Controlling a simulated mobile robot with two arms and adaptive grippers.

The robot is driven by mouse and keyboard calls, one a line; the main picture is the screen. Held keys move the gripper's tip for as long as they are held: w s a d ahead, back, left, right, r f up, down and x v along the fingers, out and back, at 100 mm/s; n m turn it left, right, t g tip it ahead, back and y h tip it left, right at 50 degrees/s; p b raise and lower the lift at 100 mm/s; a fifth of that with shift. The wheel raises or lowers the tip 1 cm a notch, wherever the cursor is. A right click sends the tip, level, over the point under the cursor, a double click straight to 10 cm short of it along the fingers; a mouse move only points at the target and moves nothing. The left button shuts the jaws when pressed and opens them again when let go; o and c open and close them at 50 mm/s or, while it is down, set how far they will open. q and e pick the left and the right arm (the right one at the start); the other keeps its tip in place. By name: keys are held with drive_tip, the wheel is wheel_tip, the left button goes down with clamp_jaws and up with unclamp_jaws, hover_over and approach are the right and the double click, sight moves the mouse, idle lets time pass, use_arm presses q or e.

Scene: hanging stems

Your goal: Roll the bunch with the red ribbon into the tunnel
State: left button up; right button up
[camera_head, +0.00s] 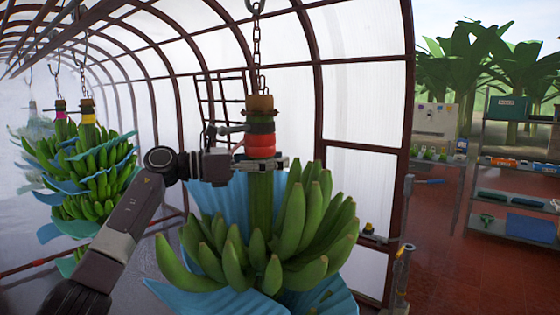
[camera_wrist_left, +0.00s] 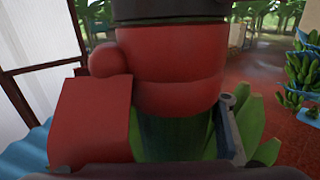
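The bunch with the red ribbon (camera_head: 261,143) hangs by a chain (camera_head: 257,50) in the middle of the head view, green fruit (camera_head: 300,225) below and blue sheets (camera_head: 215,300) around it. My left gripper (camera_head: 260,164) is at its stem (camera_head: 260,200), just under the ribbon. In the left wrist view the red ribbon (camera_wrist_left: 165,70) fills the middle, with one finger (camera_wrist_left: 230,120) beside the stem. The ribbon's tail hides the other side, so I cannot tell whether the fingers press on the stem. The arched tunnel (camera_head: 180,100) surrounds it on the left. My right gripper is not in view.
Bunches with a pink ribbon (camera_head: 60,115) and a yellow ribbon (camera_head: 88,119) hang further left. A dark red frame post (camera_head: 405,100) stands to the right. Shelves (camera_head: 480,200) and a red tiled floor (camera_head: 445,270) lie beyond it.

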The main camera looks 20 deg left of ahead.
use_arm(q)
drive_tip(key=shift+r, duration=0.15)
drive_tip(key=shift+s+a, duration=0.3)
drive_tip(key=shift+a, duration=0.1)
drive_tip(key=v, duration=1)
drive_tip(key=shift+s+a, duration=0.2)
drive_tip(key=shift+a, duration=0.15)
drive_tip(key=shift+s, duration=0.15)
